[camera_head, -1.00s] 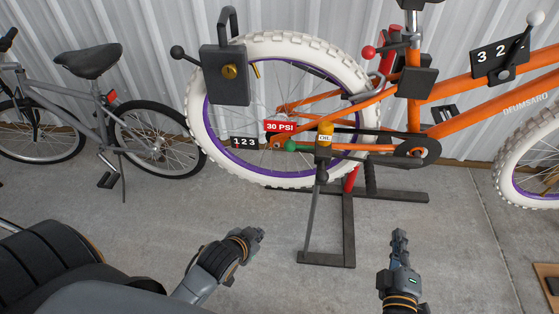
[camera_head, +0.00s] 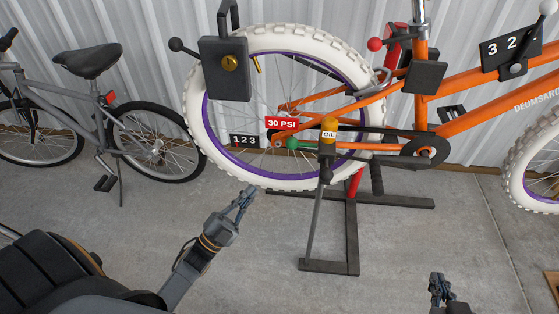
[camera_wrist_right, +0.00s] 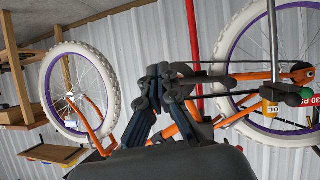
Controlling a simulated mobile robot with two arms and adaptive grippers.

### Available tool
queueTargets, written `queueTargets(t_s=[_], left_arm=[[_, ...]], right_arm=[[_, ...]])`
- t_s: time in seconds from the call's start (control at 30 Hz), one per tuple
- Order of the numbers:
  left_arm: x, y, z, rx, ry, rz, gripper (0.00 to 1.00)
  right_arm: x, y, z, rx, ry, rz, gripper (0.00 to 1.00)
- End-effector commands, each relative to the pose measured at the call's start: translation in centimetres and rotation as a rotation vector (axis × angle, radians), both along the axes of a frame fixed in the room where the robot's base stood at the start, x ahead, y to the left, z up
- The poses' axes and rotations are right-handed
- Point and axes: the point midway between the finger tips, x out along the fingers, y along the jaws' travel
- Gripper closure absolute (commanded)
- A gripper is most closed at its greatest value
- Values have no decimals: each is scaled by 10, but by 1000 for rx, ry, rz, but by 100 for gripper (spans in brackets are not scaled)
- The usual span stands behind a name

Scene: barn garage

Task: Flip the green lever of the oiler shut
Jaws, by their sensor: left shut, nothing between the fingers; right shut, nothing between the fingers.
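The oiler (camera_head: 328,135) is a small orange-topped bottle with a white OIL label, on a dark post in front of the orange bike's rear wheel. Its green lever knob (camera_head: 292,144) sticks out to the left of it, roughly level. In the right wrist view the oiler (camera_wrist_right: 269,108) and the green knob (camera_wrist_right: 306,94) show at the right. My left gripper (camera_head: 246,194) is shut and empty, below and left of the oiler, apart from it. My right gripper (camera_head: 438,279) is shut and empty, low at the right, well away from the oiler; its fingers (camera_wrist_right: 158,72) fill the wrist view's middle.
The orange bike (camera_head: 470,88) hangs on a dark stand (camera_head: 352,230). A red 30 PSI tag (camera_head: 282,123), a 123 plate (camera_head: 245,141) and a dark box (camera_head: 224,70) with a black-knobbed lever sit around the wheel. A grey bike (camera_head: 95,110) stands left. The floor in front is clear.

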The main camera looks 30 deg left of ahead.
Motion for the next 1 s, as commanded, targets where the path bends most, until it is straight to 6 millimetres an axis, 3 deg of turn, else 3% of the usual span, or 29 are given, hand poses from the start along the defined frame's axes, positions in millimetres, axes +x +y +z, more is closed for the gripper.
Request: queueTargets(t_s=[0.23, 0.63, 0.83, 1.0], left_arm=[[-22, -1, 5, 41, -144, -53, 100], [-25, -1, 7, 44, -159, -58, 100], [-13, -8, 18, 44, -162, -60, 100], [11, -20, 40, 42, -163, -59, 100]], right_arm=[[-13, 2, 1, 92, 59, -19, 100], [-14, 2, 1, 101, 66, -21, 100], [-18, 0, -3, 93, 95, -25, 100], [-26, -3, -11, 79, 153, -32, 100]])
